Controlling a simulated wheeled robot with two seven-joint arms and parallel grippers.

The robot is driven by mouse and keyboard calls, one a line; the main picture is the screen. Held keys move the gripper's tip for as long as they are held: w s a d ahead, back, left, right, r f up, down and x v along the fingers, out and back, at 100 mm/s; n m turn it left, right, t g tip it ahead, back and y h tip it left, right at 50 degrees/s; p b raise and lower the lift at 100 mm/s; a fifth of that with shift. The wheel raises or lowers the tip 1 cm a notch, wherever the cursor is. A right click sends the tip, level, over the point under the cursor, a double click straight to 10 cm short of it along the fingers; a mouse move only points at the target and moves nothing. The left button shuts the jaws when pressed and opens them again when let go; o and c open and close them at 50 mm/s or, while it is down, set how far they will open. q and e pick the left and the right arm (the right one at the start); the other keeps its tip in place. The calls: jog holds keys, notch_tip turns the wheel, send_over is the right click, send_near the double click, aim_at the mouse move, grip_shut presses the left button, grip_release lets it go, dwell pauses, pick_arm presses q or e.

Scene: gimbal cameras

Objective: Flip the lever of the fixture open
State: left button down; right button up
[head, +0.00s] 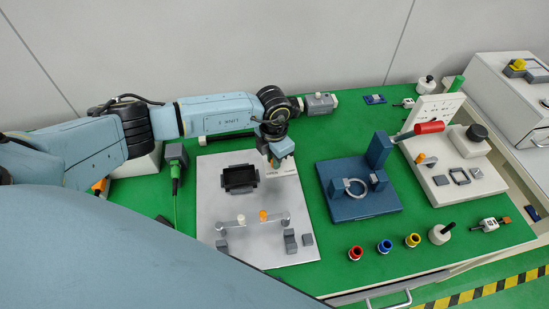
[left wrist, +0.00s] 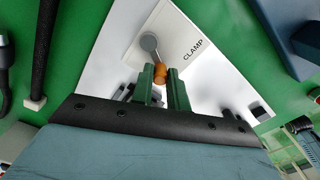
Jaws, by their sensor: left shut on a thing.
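The fixture is a silver-white plate (head: 215,200) on the green table, with a black frame (head: 240,178) on it. My left gripper (head: 275,162) is over its upper right part in the head view, beside a small white label. In the left wrist view the green fingers of my left gripper (left wrist: 161,92) are shut on the orange knob (left wrist: 160,72) of a lever. The lever's grey round end (left wrist: 149,43) lies beside the word CLAMP. In the head view the gripper hides this lever. My right gripper is out of view.
Right of the plate stands a blue fixture (head: 365,205) with a ring, near a red handle (head: 430,127). A white panel (head: 450,185) stands farther right. Small red, blue and yellow cups (head: 384,246) line the front. A grey block with a green cable (head: 176,155) stands left.

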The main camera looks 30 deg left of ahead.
pick_arm(q)
jog(key=c, duration=1.4)
grip_release()
jog(key=shift+o, duration=0.2)
jog(key=shift+r, duration=0.15)
notch_tip(320, 180, up, 13)
